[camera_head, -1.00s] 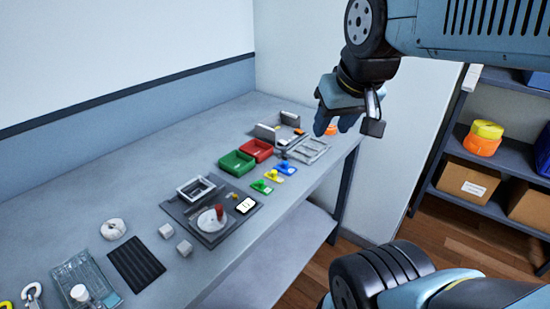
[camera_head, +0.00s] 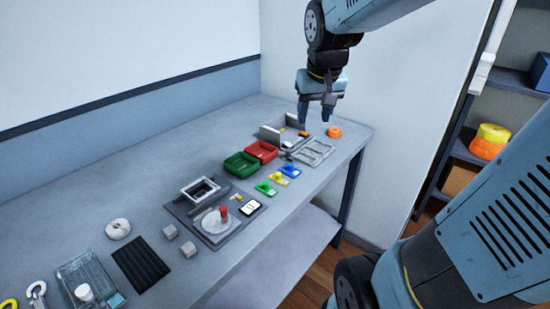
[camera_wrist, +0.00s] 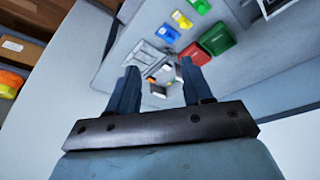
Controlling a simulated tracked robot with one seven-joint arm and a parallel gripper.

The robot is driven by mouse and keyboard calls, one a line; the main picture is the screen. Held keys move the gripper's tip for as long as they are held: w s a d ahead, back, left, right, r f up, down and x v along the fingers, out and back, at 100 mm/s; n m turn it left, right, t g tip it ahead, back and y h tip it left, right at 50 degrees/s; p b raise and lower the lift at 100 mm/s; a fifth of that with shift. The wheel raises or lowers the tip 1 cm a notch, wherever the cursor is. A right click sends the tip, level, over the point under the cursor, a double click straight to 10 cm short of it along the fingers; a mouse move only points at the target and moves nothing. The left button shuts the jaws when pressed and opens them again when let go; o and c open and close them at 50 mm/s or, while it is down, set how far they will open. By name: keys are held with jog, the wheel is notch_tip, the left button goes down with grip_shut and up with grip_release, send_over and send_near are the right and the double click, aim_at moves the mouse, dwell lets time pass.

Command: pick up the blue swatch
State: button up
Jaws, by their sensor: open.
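The blue swatch (camera_head: 290,170) lies on the bench near its front edge, beside a yellow swatch (camera_head: 279,179) and a green swatch (camera_head: 265,188). In the wrist view the blue swatch (camera_wrist: 168,33) shows at the top, beyond the fingers, next to the yellow one (camera_wrist: 181,19). My gripper (camera_head: 315,118) is open and empty. It hangs in the air above the far end of the bench, well apart from the swatches. Both fingers (camera_wrist: 158,75) show apart in the wrist view.
Red (camera_head: 262,151) and green (camera_head: 240,164) bins stand behind the swatches. A grey rack (camera_head: 313,152) and an orange roll (camera_head: 334,132) are at the bench's far end. A grey fixture (camera_head: 212,240) with a white disc is left of the swatches. Shelves (camera_head: 515,82) stand at the right.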

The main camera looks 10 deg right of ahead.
jog(key=w+f+m+g, duration=0.1)
jog(key=w+f+g, duration=0.1)
jog(key=w+f, duration=1.1)
send_over(290, 165)
jog(key=f, duration=0.7)
jog(key=shift+s+d+f, duration=0.15)
jog(key=shift+s, duration=0.1)
jog(key=shift+w+f, duration=0.15)
jog(key=shift+f, duration=1.25)
jog(key=shift+w+f, duration=0.1)
jog(key=shift+f, duration=1.25)
grip_shut()
